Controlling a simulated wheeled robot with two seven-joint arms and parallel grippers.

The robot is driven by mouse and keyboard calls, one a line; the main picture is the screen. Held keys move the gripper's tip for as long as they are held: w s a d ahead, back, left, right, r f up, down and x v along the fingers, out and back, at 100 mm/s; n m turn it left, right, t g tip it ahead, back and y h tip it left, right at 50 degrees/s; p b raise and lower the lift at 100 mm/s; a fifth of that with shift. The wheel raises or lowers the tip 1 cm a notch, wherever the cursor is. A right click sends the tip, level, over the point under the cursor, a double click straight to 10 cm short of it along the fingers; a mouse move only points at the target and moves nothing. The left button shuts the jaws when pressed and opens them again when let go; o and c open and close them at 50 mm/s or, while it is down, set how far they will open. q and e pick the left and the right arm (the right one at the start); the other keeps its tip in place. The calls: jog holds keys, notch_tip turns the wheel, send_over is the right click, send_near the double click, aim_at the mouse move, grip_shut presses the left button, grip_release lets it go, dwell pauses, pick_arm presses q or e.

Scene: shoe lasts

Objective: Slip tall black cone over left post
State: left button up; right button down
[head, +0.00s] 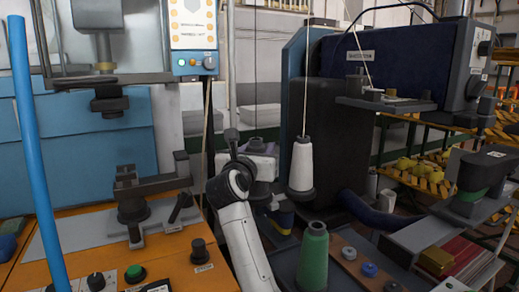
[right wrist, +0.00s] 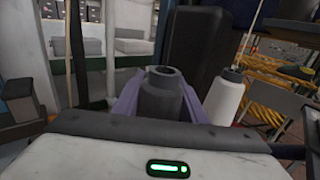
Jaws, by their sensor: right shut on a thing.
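The tall black cone (right wrist: 162,98) is upright between the purple fingers of my right gripper (right wrist: 160,103) in the right wrist view. It also shows in the head view (head: 262,168), just left of the white cone. My right gripper (head: 264,157) is shut on it, and my forearm comes up from the bottom middle. A white cone (head: 302,165) stands on a dark round base to the right; it also shows in the right wrist view (right wrist: 227,97). I cannot make out the left post; whether it is inside or below the black cone is hidden. My left gripper is not in view.
A green cone (head: 313,257) stands in front at the right, beside a brown board (head: 358,262) with blue and white knobs. A dark machine housing (head: 335,125) rises behind the white cone. An orange bench (head: 155,250) with clamps and buttons fills the left.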

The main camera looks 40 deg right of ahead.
jog(key=c, duration=1)
grip_release()
jog(key=shift+s+a+f, duration=0.1)
jog(key=shift+s+a, duration=0.1)
jog(key=shift+a, duration=0.4)
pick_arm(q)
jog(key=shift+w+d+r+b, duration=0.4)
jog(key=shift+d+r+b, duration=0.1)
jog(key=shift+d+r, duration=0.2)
pick_arm(e)
jog(key=v, duration=0.9)
jog(key=shift+s, duration=0.1)
